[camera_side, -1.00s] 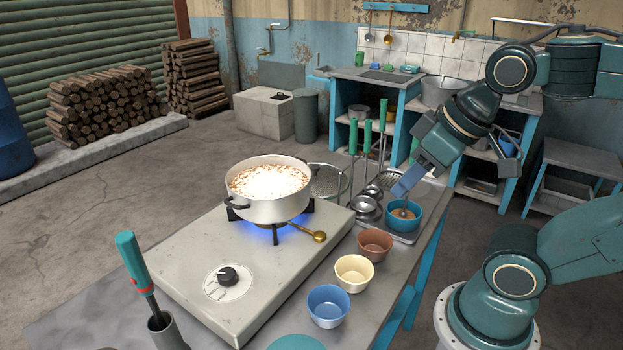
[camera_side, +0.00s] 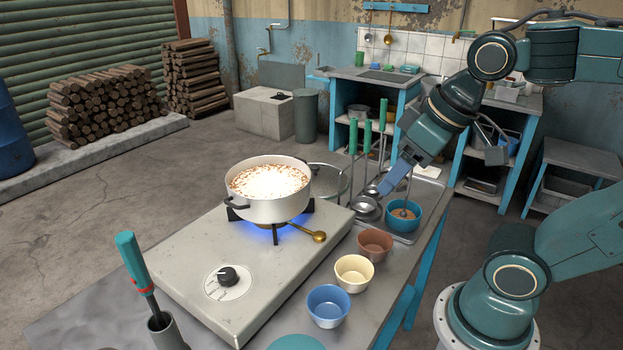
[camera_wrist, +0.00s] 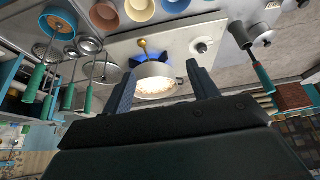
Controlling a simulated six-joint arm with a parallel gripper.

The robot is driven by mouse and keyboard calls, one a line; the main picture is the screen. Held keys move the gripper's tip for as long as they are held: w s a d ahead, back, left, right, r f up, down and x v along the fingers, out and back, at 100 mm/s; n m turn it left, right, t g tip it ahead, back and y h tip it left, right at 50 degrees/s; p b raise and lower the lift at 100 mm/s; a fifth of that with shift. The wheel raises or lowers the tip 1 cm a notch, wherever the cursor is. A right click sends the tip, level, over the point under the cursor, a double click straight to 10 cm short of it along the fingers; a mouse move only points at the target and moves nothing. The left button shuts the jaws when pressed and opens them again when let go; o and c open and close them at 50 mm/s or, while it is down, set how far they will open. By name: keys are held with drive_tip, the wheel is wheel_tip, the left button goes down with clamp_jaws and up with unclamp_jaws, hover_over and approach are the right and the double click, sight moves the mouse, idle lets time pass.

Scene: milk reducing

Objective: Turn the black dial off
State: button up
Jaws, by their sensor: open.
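The black dial (camera_side: 228,276) sits on a round white plate at the front left of the grey stove top (camera_side: 180,255). It also shows in the wrist view (camera_wrist: 202,48). A white pot (camera_side: 268,190) with foamy, browned milk stands over a blue flame (camera_side: 262,237) on the burner. My gripper (camera_side: 388,187) is above the ladles at the far right of the stove, well away from the dial. Its two fingers are spread and empty in the wrist view (camera_wrist: 160,92), with the pot seen between and beyond them.
Blue (camera_side: 328,306), cream (camera_side: 354,273) and brown (camera_side: 375,246) bowls line the stove's right side, with a teal bowl (camera_side: 403,217) behind. A brass spoon (camera_side: 318,237) lies by the burner. Green-handled utensils (camera_side: 367,137) stand behind. A green-handled tool (camera_side: 134,262) stands upright in a holder near the dial.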

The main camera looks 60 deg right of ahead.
drive_tip(key=w+a+r+g, duration=0.1)
drive_tip(key=w+a, duration=0.1)
drive_tip(key=w, duration=0.6)
drive_tip(key=n+g, duration=0.3)
drive_tip(key=g, duration=0.1)
hover_over(226, 273)
wheel_tip(226, 273, down, 12)
drive_tip(key=shift+f, duration=0.1)
wheel_tip(226, 273, down, 14)
drive_tip(key=shift+r, duration=0.15)
drive_tip(key=shift+c, duration=0.2)
drive_tip(key=c, duration=1)
